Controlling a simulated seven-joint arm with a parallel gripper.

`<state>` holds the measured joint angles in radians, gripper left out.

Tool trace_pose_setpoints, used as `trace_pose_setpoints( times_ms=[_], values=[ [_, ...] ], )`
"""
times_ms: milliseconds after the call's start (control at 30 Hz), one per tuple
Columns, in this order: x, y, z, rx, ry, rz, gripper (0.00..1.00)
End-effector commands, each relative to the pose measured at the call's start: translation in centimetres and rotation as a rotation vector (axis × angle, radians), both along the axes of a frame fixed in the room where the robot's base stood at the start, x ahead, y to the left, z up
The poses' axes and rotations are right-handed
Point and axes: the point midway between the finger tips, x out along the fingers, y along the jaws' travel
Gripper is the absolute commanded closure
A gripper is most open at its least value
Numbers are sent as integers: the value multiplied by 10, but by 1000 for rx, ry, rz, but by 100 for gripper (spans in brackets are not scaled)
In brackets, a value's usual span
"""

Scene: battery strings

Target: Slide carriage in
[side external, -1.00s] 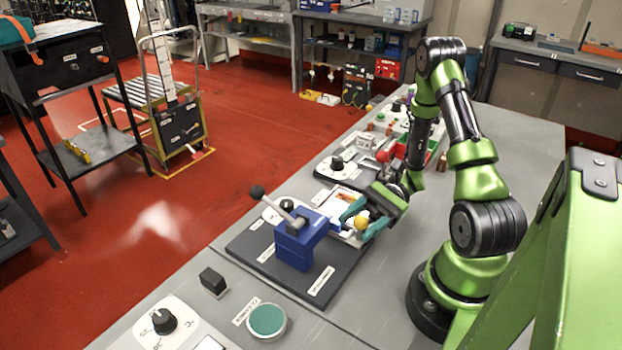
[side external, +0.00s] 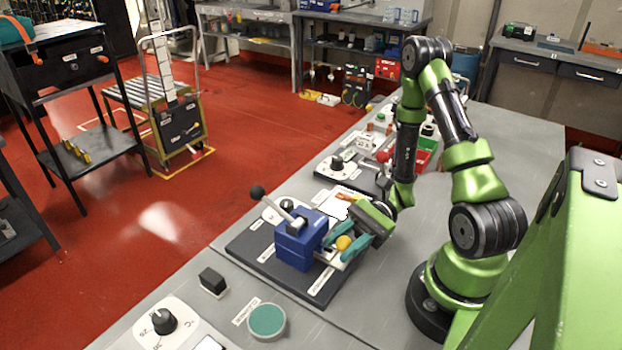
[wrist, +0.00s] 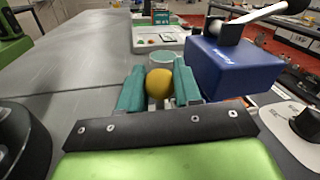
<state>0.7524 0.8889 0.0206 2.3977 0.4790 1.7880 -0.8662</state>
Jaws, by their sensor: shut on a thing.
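My gripper (side external: 350,241) is shut on a yellow ball knob (side external: 343,243), with a teal finger on each side of it. The knob also shows between the fingers in the wrist view (wrist: 159,84). A light-coloured carriage plate (side external: 328,256) shows partly beneath the knob, beside the blue press block (side external: 300,240); the fingers hide much of it. The blue block stands on a dark base board (side external: 255,250) and has a lever with a black ball end (side external: 257,191) pointing up and left. In the wrist view the block (wrist: 235,65) is just right of the fingers.
A round teal-topped pad (side external: 267,320), a small black block (side external: 212,281) and a dial plate (side external: 163,322) lie on the grey bench at the front. Another dial board (side external: 340,165) and bottles are behind my gripper.

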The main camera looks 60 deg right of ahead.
Motion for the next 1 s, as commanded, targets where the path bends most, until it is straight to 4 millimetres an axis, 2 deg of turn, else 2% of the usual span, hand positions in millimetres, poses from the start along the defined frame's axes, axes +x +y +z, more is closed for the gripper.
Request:
trace_pose_setpoints(
  times_ms=[267, 300, 433, 767, 867, 1000],
  values=[
    [0, 6, 1, 4, -1, 5, 100],
    [0, 6, 1, 4, -1, 6, 65],
    [0, 5, 1, 4, 0, 5, 45],
    [0, 2, 0, 1, -1, 1, 44],
    [-1, -8, 0, 0, -3, -2, 44],
    [-6, -33, 0, -1, -2, -5, 44]
  ],
)
